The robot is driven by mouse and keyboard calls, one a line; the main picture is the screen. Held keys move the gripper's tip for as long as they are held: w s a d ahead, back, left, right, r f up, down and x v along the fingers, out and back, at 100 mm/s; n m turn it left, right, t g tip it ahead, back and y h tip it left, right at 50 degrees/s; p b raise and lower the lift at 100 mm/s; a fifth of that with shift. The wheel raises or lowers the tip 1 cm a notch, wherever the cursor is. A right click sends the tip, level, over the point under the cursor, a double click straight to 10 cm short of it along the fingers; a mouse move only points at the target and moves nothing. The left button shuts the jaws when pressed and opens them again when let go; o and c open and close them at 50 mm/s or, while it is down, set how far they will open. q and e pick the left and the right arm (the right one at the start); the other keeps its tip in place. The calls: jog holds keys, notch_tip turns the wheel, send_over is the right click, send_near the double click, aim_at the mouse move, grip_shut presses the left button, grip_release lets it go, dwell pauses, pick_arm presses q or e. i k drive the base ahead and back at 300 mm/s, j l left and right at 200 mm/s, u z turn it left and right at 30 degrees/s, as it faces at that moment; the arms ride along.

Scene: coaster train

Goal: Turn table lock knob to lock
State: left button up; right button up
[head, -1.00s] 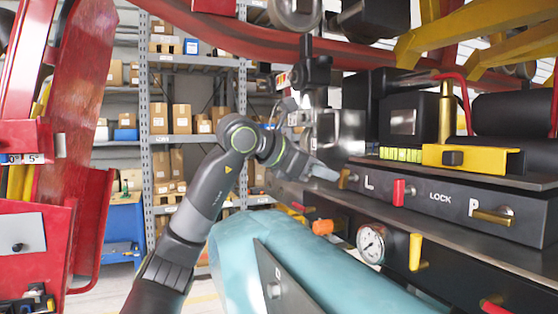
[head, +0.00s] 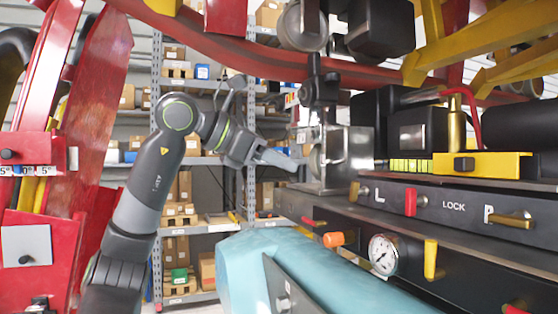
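A black control panel (head: 462,222) on the right carries the word LOCK with a red handle (head: 411,202) just left of it. The red handle points roughly up and down. A brass handle (head: 357,190) sits left of the letter L, and another brass handle (head: 512,220) lies roughly level beside the letter P. My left gripper (head: 290,160) is left of the panel and above its left end, apart from all the handles. Its grey fingertips point right, and their gap cannot be made out. My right gripper is not in view.
Below the panel are a pressure gauge (head: 383,254), a yellow handle (head: 430,259) and an orange knob (head: 336,239). A metal bracket (head: 345,155) stands beside my gripper. Red beams (head: 105,110) stand at left, shelves behind.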

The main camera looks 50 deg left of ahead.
aim_at(412, 201)
jog(key=k+j, duration=0.2)
jog(key=k, duration=0.3)
jog(key=k+j, duration=0.25)
jog(key=k, duration=0.2)
